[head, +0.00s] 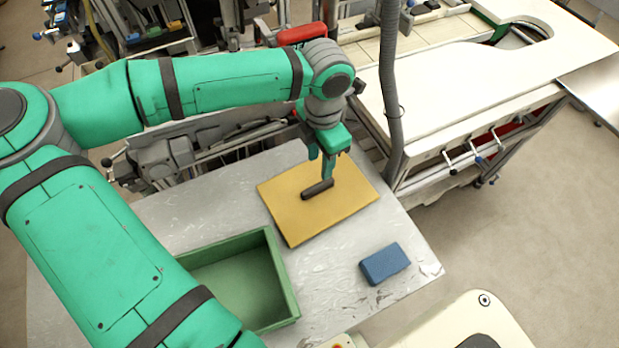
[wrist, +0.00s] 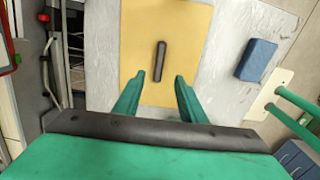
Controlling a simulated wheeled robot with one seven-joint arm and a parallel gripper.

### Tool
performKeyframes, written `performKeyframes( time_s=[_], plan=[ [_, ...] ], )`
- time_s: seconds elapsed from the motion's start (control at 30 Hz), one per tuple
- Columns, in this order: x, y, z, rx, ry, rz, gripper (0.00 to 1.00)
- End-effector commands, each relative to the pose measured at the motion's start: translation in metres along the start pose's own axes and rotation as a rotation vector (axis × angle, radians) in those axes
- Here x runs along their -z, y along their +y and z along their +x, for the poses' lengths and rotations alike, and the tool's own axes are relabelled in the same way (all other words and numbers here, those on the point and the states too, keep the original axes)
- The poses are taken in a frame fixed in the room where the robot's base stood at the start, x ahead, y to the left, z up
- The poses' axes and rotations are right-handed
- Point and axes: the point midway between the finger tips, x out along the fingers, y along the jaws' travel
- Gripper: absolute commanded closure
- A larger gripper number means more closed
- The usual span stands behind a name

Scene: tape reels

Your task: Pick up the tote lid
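The tote lid (head: 345,205) is a flat yellow-tan board with a dark bar handle (head: 317,189) at its middle. It lies flat on the grey table. The lid (wrist: 190,30) and its handle (wrist: 160,62) also show in the wrist view. My gripper (head: 328,172) is over the lid, close to the handle. In the wrist view my gripper's two green fingers (wrist: 158,90) are spread apart, with the handle lying ahead between them and nothing held. An open green tote (head: 285,275) stands left of the lid, partly hidden by my arm.
A blue block (head: 385,264) sits on the table, right of the tote and below the lid. It also shows in the wrist view (wrist: 257,60). A grey hose (head: 390,90) hangs beside a white-topped bench (head: 450,90) behind the table. The grey table (head: 325,285) is bare between tote and block.

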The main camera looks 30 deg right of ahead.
Motion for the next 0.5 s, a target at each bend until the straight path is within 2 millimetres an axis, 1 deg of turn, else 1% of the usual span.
performKeyframes(
  time_s=[0.3,0.4,0.5],
  plan=[
    [-0.001,-0.002,0.042,0.004,0.0,0.002,0.62],
    [-0.001,-0.001,0.051,0.002,0.0,0.003,0.62],
    [-0.001,-0.001,0.056,0.002,0.0,0.003,0.62]
  ],
)
